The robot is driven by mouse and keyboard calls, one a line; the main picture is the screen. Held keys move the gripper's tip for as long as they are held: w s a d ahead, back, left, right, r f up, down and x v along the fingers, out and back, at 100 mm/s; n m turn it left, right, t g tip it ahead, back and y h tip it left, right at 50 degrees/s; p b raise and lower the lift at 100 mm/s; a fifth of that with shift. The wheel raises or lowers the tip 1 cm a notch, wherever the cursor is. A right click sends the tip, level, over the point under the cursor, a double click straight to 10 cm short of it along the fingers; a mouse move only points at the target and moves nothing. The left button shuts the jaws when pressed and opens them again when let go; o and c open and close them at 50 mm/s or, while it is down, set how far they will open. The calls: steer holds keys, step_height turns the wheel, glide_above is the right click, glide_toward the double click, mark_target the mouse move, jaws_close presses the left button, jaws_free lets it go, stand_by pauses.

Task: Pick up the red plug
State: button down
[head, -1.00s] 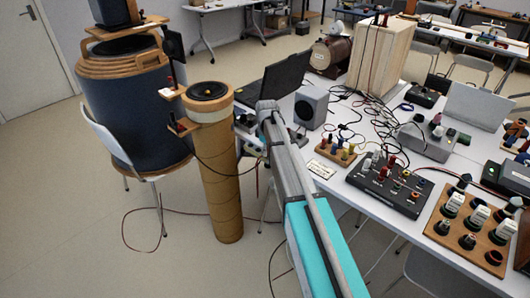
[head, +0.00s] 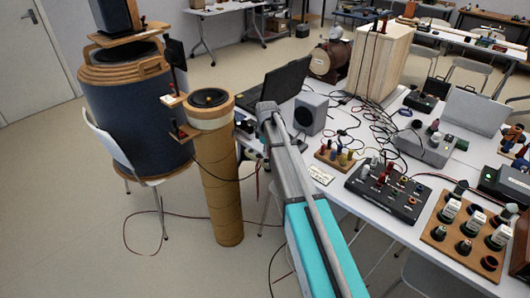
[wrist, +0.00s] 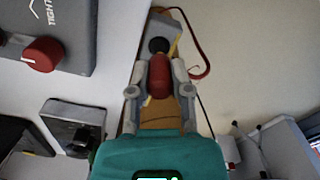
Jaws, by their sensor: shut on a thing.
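The red plug (wrist: 159,76) is in the middle of the wrist view, between the two fingers of my gripper (wrist: 160,84). The fingers are shut on its sides. A dark round piece (wrist: 159,45) shows just beyond the plug's far end; I cannot tell whether they touch. A brown wooden surface (wrist: 161,118) shows behind the plug, and I cannot tell the gap between them. In the head view my arm reaches toward the table's left edge by the brown tube, and its end hides the gripper and the plug.
A tall brown tube (head: 218,190) stands left of my arm, with a blue drum (head: 135,115) and white chair (head: 125,150) beyond. The white table (head: 345,190) holds a laptop (head: 272,88), small speaker (head: 310,112) and cables. A red knob (wrist: 42,54) is upper left in the wrist view.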

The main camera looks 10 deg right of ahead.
steer(key=s+a+r+p, duration=0.2)
steer(key=s+r+p, duration=0.7)
steer(key=s, duration=0.4)
steer(key=shift+s+a+r+p, duration=0.25)
steer(key=shift+s+r+p, duration=0.15)
steer(key=shift+r, duration=0.35)
steer(key=shift+r, duration=0.2)
step_height(320, 180, up, 6)
steer(key=p, duration=0.6)
steer(key=shift+p, duration=0.3)
steer(key=shift+a+r+m, duration=0.1)
steer(key=shift+a+m, duration=0.05)
steer(key=shift+m, duration=0.15)
